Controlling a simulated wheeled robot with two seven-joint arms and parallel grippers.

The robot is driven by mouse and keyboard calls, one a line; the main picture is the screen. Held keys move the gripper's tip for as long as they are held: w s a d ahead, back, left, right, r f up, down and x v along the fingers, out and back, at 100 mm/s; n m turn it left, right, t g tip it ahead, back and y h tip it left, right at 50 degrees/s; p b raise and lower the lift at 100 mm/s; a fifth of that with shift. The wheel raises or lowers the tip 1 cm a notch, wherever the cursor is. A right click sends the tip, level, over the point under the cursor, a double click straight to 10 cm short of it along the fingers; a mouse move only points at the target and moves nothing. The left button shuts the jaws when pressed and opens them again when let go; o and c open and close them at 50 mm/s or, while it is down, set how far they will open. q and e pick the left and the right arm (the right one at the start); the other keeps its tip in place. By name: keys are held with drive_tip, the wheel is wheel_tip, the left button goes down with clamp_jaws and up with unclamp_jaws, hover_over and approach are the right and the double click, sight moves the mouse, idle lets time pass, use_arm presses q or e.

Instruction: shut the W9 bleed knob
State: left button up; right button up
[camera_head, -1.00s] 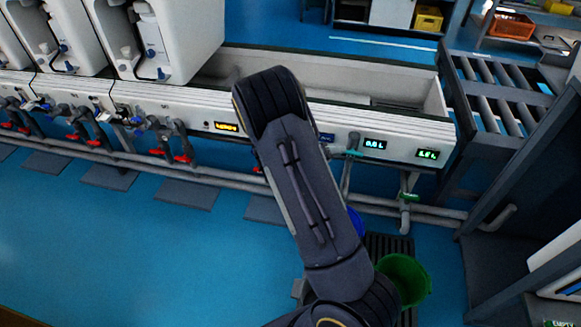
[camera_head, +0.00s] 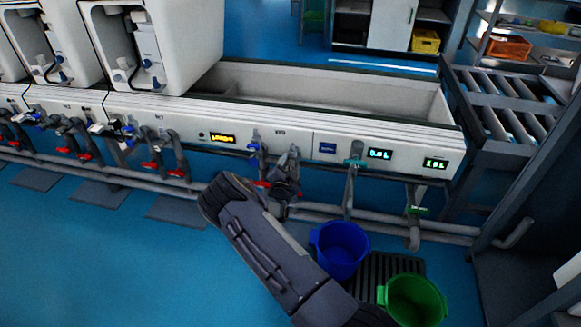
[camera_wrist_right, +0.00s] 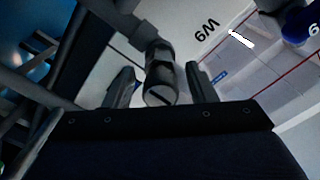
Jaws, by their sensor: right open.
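In the right wrist view, a grey cylindrical knob (camera_wrist_right: 160,88) with a dark slot across its end sits by the W9 label (camera_wrist_right: 207,30). It appears to be the W9 bleed knob. My right gripper (camera_wrist_right: 159,73) is open, with one finger on each side of the knob; I cannot tell if either touches it. In the head view, my right gripper (camera_head: 291,168) is at the pipework under the W9 panel, and hides part of the fittings. A blue valve handle (camera_head: 254,141) and a red handle (camera_head: 262,184) are left of it. My left gripper is not in view.
A blue bucket (camera_head: 341,248) and a green bucket (camera_head: 413,300) stand on the floor below the line. A teal-handled tap (camera_head: 354,162) is right of W9. Grey pipes (camera_head: 325,211) run along below the panel. Blue floor is open at left.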

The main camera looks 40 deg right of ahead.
drive_tip(key=shift+w+d, duration=0.35)
drive_tip(key=shift+d, duration=0.15)
drive_tip(key=shift+c, duration=0.2)
drive_tip(key=c, duration=0.9)
drive_tip(key=shift+c, duration=0.2)
